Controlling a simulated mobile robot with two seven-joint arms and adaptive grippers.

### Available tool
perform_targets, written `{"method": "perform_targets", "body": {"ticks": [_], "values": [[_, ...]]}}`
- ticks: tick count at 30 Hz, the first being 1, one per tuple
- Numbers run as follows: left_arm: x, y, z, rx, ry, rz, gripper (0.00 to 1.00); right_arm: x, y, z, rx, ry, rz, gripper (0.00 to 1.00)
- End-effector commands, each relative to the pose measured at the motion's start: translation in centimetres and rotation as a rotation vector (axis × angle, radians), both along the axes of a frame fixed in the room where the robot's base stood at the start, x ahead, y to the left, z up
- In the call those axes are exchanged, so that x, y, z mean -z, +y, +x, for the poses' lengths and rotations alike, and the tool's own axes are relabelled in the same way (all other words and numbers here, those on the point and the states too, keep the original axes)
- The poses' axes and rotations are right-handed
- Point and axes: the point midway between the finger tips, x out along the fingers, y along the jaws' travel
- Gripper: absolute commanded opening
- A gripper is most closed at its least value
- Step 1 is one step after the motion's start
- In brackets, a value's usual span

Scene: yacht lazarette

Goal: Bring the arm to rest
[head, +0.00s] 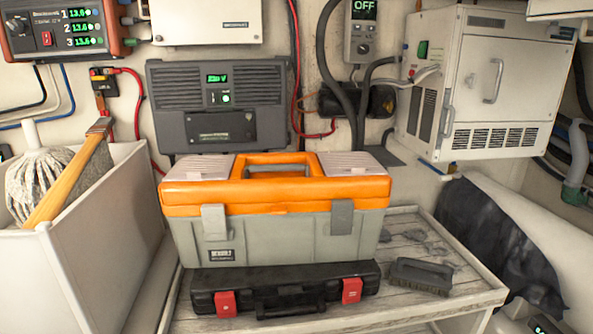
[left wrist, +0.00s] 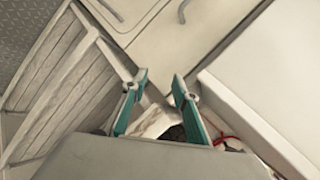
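My left gripper (left wrist: 159,76) shows in the left wrist view, with its two teal fingers apart and nothing between them. It is open, above a narrow gap between a slatted wooden surface (left wrist: 65,95) and a white box-like side (left wrist: 280,65). Neither of my grippers shows in the head view, and my right gripper is in no view.
A white bin (head: 85,245) with a mop (head: 48,185) stands left. Wall equipment and cables fill the back.

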Motion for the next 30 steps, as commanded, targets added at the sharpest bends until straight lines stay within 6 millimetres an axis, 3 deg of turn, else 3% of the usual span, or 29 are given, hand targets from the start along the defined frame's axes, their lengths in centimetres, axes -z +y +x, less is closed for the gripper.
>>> {"method": "perform_targets", "body": {"ticks": [1, 6, 18, 24, 30], "values": [[1.0, -0.2, -1.5, -0.003, 0.020, -0.006, 0.29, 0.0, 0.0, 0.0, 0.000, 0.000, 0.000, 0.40], [3.2, -0.9, -5.6, -0.014, 0.064, -0.035, 0.29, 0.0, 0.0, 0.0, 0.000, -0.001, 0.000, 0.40], [12.3, -8.4, -3.2, 0.063, -0.054, -0.348, 0.29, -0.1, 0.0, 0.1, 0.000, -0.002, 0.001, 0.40], [17.2, -12.7, -3.6, 0.066, -0.145, -0.574, 0.29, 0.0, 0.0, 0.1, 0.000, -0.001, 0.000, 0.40], [19.4, -14.7, -4.4, 0.047, -0.215, -0.716, 0.29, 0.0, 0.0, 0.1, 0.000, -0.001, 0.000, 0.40]]}}
